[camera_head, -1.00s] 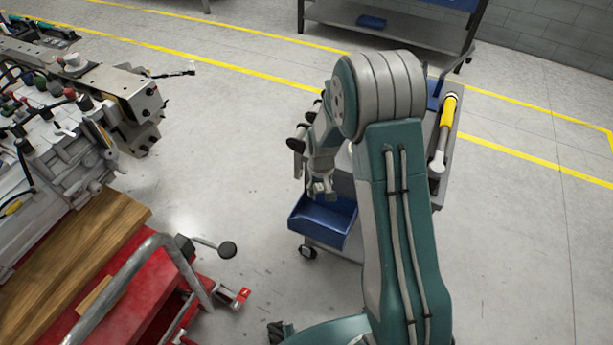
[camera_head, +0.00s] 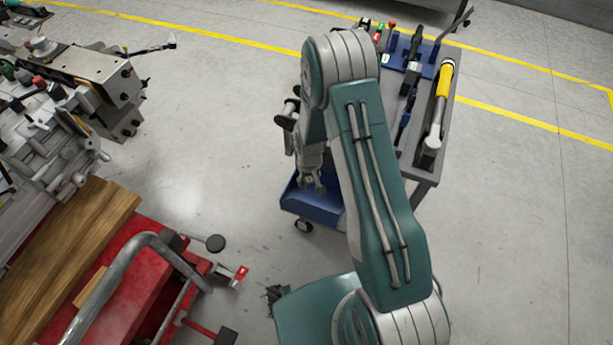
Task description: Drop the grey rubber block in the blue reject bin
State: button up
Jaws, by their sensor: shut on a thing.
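The blue reject bin (camera_head: 308,207) sits at the near left end of the grey cart, partly behind my arm. My gripper (camera_head: 313,186) points down over the bin in the head camera view, with its fingertips overlapping the bin's opening; their height above it is hard to judge. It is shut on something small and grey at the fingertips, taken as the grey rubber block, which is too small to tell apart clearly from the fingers. No other grey block shows. My forearm covers the bin's right side.
The cart (camera_head: 425,163) carries a yellow-handled tool (camera_head: 443,85) and a blue tool holder (camera_head: 425,58). A red trolley (camera_head: 125,275) with a wooden board (camera_head: 75,235) and an engine-like assembly (camera_head: 50,140) stand at left. Open floor lies between.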

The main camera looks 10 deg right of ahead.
jog(key=shift+a+f, duration=0.15)
jog(key=shift+a, duration=0.15)
jog(key=o, duration=1.3)
jog(key=shift+a, duration=0.25)
jog(key=shift+o, duration=0.2)
jog(key=shift+d, duration=0.35)
notch_tip(320, 180, up, 12)
